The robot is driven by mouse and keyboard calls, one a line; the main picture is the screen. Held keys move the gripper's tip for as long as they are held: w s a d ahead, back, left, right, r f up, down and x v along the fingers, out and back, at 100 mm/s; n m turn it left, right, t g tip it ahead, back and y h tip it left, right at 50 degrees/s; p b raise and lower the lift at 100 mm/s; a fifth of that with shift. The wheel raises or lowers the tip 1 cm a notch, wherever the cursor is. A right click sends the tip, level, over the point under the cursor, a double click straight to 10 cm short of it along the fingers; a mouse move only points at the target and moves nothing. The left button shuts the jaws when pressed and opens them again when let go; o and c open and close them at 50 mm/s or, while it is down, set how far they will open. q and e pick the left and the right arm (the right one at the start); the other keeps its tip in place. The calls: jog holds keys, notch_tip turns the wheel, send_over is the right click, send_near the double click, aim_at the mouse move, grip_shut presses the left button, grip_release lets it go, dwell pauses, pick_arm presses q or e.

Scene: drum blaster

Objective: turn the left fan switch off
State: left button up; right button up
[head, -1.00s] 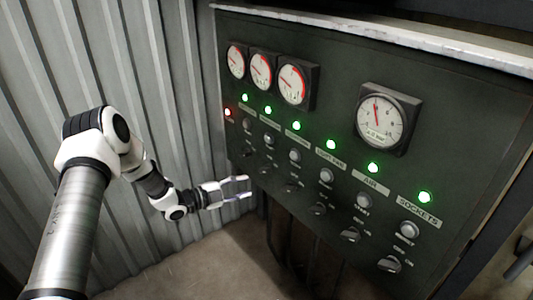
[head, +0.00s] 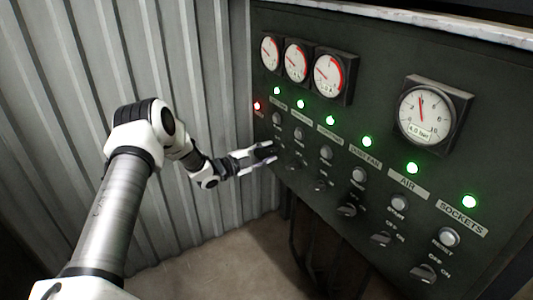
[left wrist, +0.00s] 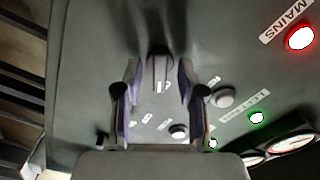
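The left fan switch is a dark rotary knob (left wrist: 160,72) on the panel, in the left wrist view. Its column has a label (left wrist: 245,108) that seems to start with LEFT, a lit green lamp (left wrist: 257,118) and a grey button (left wrist: 222,97). My left gripper (head: 270,152) is at the leftmost switch column in the head view. In the left wrist view its two fingers (left wrist: 160,100) are apart, one on each side of the knob, with gaps visible. Its ON/OFF lettering is too small to read its setting. My right gripper is not in view.
The dark green panel (head: 375,90) carries several similar columns of lamps, buttons and switches to the right, with round gauges (head: 432,115) above. A red MAINS lamp (head: 257,106) is at the left edge. A corrugated wall (head: 215,60) stands to the left of the panel.

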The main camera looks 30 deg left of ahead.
pick_arm(q)
grip_shut()
jog(key=shift+n, duration=0.3)
jog(key=n, duration=1.1)
jog(key=shift+r+n, duration=0.1)
jog(key=shift+n, duration=0.2)
dwell(0.4)
grip_release()
